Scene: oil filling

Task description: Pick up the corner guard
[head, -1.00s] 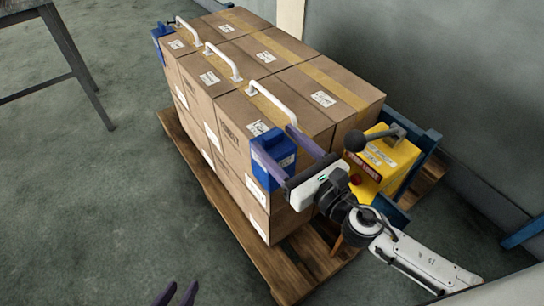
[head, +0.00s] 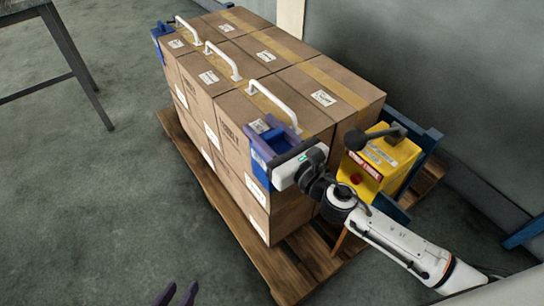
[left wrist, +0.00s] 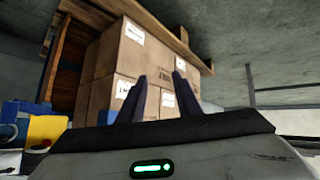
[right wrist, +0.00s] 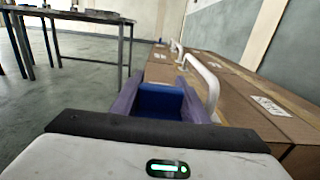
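A blue corner guard (head: 259,172) sits on the near top corner of the carton stack (head: 231,142). My right gripper (head: 265,130) reaches in from the right, its purple fingers on either side of the guard. In the right wrist view the guard (right wrist: 160,104) fills the gap between the fingers; it looks spread, and I see no clear clamping. The guard still rests at the carton corner. A second blue corner guard (head: 158,40) is on the far left corner. My left gripper (head: 178,293) is open and empty at the bottom edge, its fingers apart in the left wrist view (left wrist: 159,80).
White handles (head: 273,102) stand along the carton tops. A yellow box with a lever (head: 378,160) stands right of the stack. The stack rests on a wooden pallet (head: 226,210). A table (head: 70,55) is at the upper left. The floor to the left is clear.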

